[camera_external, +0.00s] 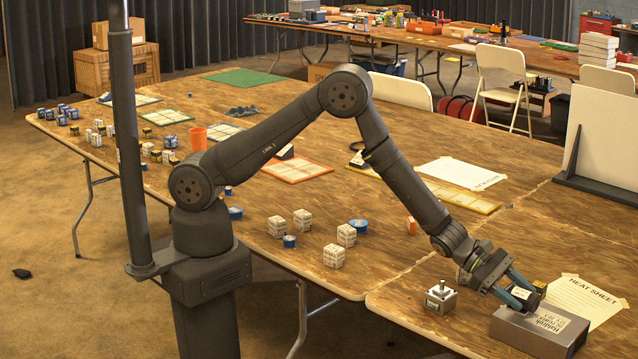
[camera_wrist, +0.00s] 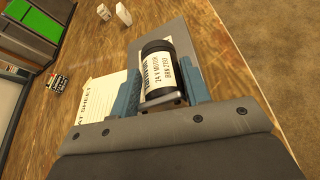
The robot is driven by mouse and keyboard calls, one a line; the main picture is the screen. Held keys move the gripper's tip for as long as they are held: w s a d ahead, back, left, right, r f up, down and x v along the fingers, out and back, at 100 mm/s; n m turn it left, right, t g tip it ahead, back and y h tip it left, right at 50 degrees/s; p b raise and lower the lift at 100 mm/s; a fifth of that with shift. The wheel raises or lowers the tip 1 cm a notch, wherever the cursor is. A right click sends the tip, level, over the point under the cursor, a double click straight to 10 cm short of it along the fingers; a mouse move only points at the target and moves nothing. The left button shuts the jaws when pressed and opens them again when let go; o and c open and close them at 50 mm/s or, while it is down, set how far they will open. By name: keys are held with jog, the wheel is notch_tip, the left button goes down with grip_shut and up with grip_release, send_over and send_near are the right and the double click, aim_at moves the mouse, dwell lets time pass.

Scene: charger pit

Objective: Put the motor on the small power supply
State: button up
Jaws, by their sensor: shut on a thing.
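The motor (camera_wrist: 165,72) is a dark cylinder with a white printed label. My gripper (camera_wrist: 165,90) is shut on it, with a blue finger on either side. In the external view my gripper (camera_external: 522,290) hangs low over the back part of a grey box with a printed label, which looks like the power supply (camera_external: 565,336). The grey top of the box (camera_wrist: 205,50) shows behind the motor in the wrist view. I cannot tell whether the motor touches it.
A metal block with a knob (camera_external: 440,298) stands left of the grey box. A taped "HEAT SHEET" paper (camera_external: 592,298) lies behind it. White labelled cubes (camera_external: 334,256) and blue round pieces stand farther left. A white board (camera_external: 608,150) stands at the right.

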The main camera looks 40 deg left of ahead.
jog(key=shift+f, duration=0.65)
jog(key=shift+f, duration=0.1)
jog(key=o, duration=1.3)
jog(key=shift+f, duration=0.1)
jog(key=shift+c, duration=0.2)
jog(key=shift+a+r, duration=0.25)
jog(key=shift+a, duration=0.05)
jog(key=v, duration=1.1)
jog(key=shift+a, duration=0.2)
